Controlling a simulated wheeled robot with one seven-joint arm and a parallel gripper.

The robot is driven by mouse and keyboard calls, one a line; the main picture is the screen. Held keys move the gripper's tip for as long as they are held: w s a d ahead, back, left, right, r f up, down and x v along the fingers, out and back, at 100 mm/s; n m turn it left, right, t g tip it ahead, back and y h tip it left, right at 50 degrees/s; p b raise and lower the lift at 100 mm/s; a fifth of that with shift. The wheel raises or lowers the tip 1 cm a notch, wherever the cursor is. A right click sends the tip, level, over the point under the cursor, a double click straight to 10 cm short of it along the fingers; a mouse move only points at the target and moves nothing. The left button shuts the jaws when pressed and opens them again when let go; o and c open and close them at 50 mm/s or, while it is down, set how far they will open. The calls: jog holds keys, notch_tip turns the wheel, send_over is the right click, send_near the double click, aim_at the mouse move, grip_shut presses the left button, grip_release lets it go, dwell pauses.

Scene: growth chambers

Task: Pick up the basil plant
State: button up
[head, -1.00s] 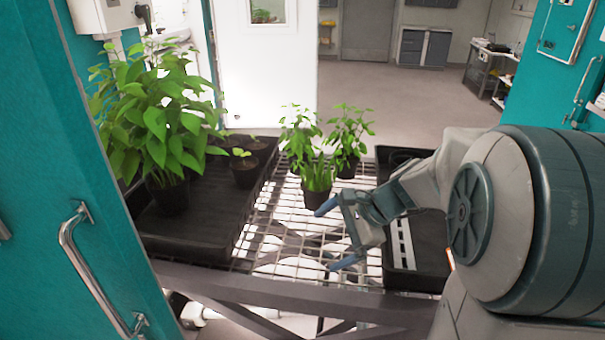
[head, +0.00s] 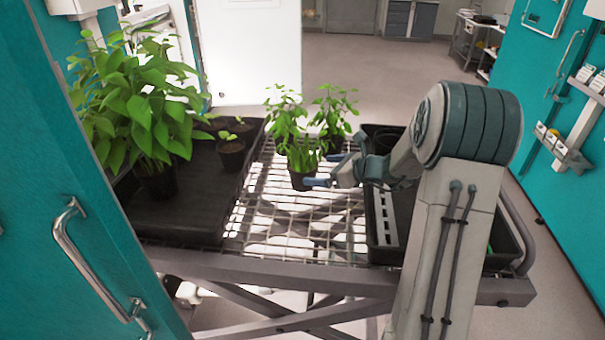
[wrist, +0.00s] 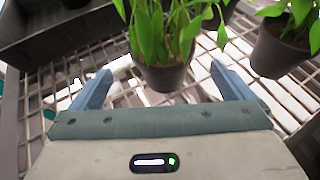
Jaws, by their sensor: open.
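Three small potted green plants stand close together on the wire mesh bench; no label shows which is the basil. The front plant (head: 302,165) has upright, narrow leaves and a dark pot, also seen in the wrist view (wrist: 163,78). The back left plant (head: 286,112) and back right plant (head: 334,112) have broader leaves. My gripper (head: 326,171) is open at the front plant's right side. In the wrist view its fingertips (wrist: 162,74) lie on either side of the front pot, with gaps both sides. Another plant's pot (wrist: 280,50) is just right of the right finger.
A large leafy plant (head: 135,105) and small seedling pots (head: 231,155) stand in the left black tray (head: 205,215). A right black tray (head: 384,257) lies beside my arm. The front mesh (head: 290,235) is clear. A teal door (head: 60,150) stands at left.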

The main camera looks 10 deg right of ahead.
aim_at(316, 169)
jog(key=shift+p+x, duration=0.9)
jog(key=shift+x, duration=2.05)
jog(key=shift+w+d+f, duration=0.1)
jog(key=shift+d+f, duration=0.05)
jog(key=shift+d, duration=0.05)
jog(key=c, duration=1)
jog(key=shift+c, duration=0.7)
